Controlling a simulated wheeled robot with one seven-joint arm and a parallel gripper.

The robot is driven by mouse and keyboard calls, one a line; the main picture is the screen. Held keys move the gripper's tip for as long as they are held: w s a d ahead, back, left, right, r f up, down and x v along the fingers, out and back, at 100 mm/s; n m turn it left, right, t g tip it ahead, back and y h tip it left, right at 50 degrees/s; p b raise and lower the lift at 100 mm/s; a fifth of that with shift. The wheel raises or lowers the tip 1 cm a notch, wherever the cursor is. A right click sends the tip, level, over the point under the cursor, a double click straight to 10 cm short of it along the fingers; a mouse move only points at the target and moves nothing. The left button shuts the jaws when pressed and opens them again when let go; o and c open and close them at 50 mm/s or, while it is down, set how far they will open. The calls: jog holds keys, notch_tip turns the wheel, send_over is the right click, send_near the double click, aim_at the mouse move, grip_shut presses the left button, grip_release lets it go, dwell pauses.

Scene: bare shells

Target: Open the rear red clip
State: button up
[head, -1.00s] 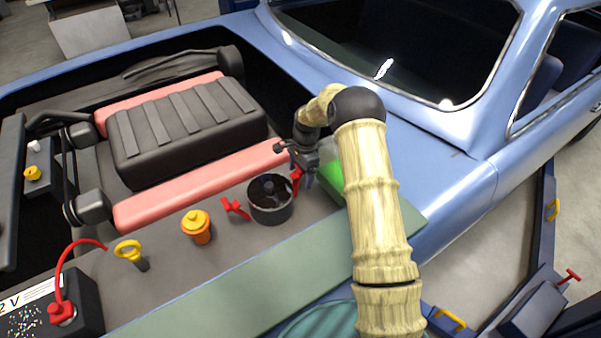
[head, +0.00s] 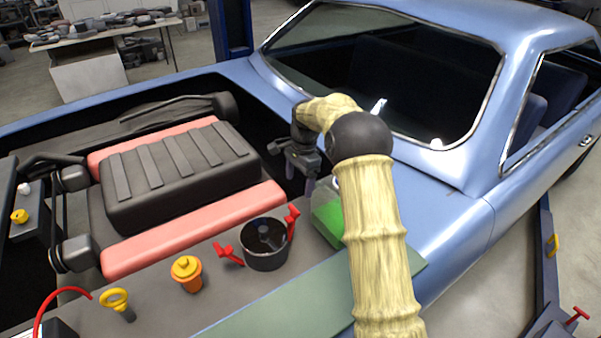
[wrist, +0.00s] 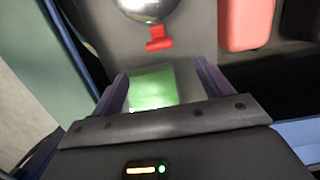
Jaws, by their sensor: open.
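The rear red clip (head: 292,222) stands at the right rim of the round dark canister (head: 265,244), on the side nearer the windshield. In the wrist view a red clip (wrist: 158,41) sticks out from the shiny canister (wrist: 145,8) toward my gripper. A second red clip (head: 228,254) leans outward at the canister's left. My gripper (head: 298,182) is open and empty, above and behind the rear clip, apart from it. In the wrist view my gripper's two purple fingers (wrist: 162,84) are spread, with the clip beyond them. Whether the rear clip is fully unlatched I cannot tell.
A green-filled reservoir (head: 328,216) stands beside the canister; it shows below my fingers in the wrist view (wrist: 153,88). An orange cap (head: 187,273) and yellow ring handle (head: 114,299) are left. The red and black engine (head: 180,170) lies behind.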

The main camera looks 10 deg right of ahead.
jog(key=r, duration=0.3)
jog(key=shift+w+d+r, duration=0.1)
jog(key=shift+d+r, duration=0.05)
jog(key=shift+d, duration=0.05)
jog(key=c, duration=0.6)
jog(key=shift+s+r, duration=0.1)
jog(key=shift+s, duration=0.3)
jog(key=c, duration=0.4)
jog(key=shift+s+a+r+n+t, duration=0.1)
jog(key=shift+s+r+n+t, duration=0.05)
jog(key=shift+s+n, duration=0.45)
jog(key=shift+s+a+r+n+t, duration=0.15)
jog(key=shift+s+n, duration=0.25)
jog(key=shift+s, duration=0.25)
jog(key=c, duration=0.7)
jog(key=s+n, duration=0.2)
jog(key=s, duration=0.2)
jog(key=s+n+t, duration=0.1)
jog(key=s+n, duration=0.1)
jog(key=s, duration=0.3)
jog(key=shift+s+d+r+h, duration=0.15)
jog(key=shift+d+r+h, duration=0.05)
jog(key=shift+h, duration=0.2)
grip_shut()
jog(key=s+d+f+n+t, duration=0.1)
jog(key=s+n, duration=0.6)
jog(key=s, duration=1.1)
jog(key=shift+s+f+t, duration=0.3)
jog(key=shift+s+f, duration=0.05)
jog(key=shift+f, duration=0.35)
